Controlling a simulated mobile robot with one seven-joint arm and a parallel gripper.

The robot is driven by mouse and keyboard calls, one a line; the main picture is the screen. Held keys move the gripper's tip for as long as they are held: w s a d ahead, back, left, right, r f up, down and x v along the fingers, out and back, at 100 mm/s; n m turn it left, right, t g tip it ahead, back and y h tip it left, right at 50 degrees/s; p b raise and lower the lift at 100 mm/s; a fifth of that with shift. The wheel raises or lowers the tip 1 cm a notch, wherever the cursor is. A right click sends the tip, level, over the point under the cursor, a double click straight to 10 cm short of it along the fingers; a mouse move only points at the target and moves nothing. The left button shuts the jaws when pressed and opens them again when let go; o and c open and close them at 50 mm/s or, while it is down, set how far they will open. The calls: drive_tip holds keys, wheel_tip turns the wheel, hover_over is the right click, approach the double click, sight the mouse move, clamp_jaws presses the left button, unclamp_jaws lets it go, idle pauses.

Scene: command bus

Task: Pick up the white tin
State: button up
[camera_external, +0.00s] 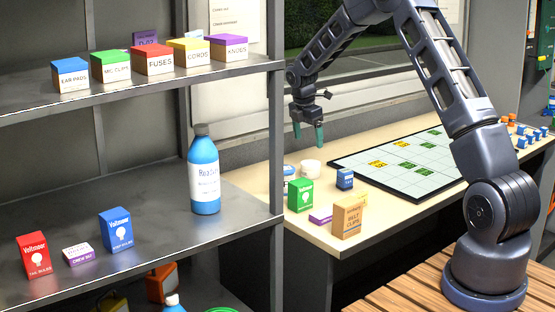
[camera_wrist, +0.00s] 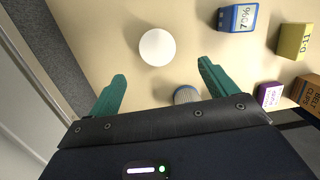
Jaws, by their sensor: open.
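The white tin (camera_external: 310,168) is a short round tin standing on the beige desk, near its back edge in the external view. In the wrist view its round white top (camera_wrist: 157,47) shows at upper centre, beyond the fingertips and between their lines. My gripper (camera_external: 308,136) points down above the tin, with a gap between them. In the wrist view my gripper (camera_wrist: 162,72) has its two green fingers wide apart with nothing between the tips. A grey-blue round thing (camera_wrist: 187,94) lies nearer the palm, partly hidden by the gripper body.
A blue box (camera_external: 345,179), a green bulb box (camera_external: 300,195), a purple-and-white box (camera_external: 321,216) and a tan belt-clips box (camera_external: 348,217) stand on the desk. A dark-framed board (camera_external: 400,190) lies to the right. The metal shelf (camera_external: 150,190) stands at left.

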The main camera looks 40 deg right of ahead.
sight(311, 163)
drive_tip(key=f, duration=0.3)
drive_tip(key=d+f, duration=0.1)
drive_tip(key=f, duration=0.6)
drive_tip(key=shift+w+d+f, duration=0.25)
drive_tip(key=shift+d+f, duration=0.15)
drive_tip(key=c, duration=1.1)
drive_tip(key=shift+c, duration=0.2)
drive_tip(key=shift+r, duration=0.15)
